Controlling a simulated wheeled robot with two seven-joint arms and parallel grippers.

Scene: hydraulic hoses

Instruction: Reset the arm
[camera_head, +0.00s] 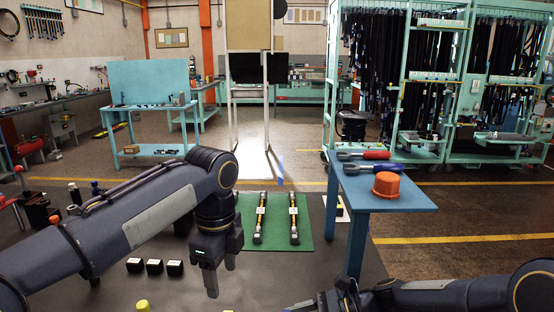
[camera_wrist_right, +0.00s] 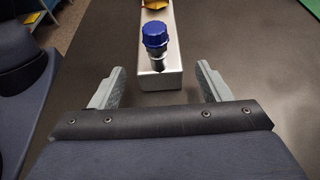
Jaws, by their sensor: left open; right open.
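My left arm reaches in from the left in the head view. Its gripper (camera_head: 222,276) hangs pointing down over the dark table, with its fingers apart and nothing between them. My right arm lies low at the bottom right of the head view. My right gripper (camera_wrist_right: 158,86) shows in the right wrist view, with its two grey fingers wide apart. A blue-capped fitting (camera_wrist_right: 155,34) stands on a silver block (camera_wrist_right: 164,74) just beyond and between the fingers, and neither finger visibly touches it.
Two hoses (camera_head: 260,218) (camera_head: 294,220) lie on a green mat (camera_head: 278,240). Several small black blocks (camera_head: 154,266) sit left of my left gripper. A blue side table (camera_head: 372,192) holds an orange cap (camera_head: 386,184) and two tools. Hose racks (camera_head: 432,80) stand behind.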

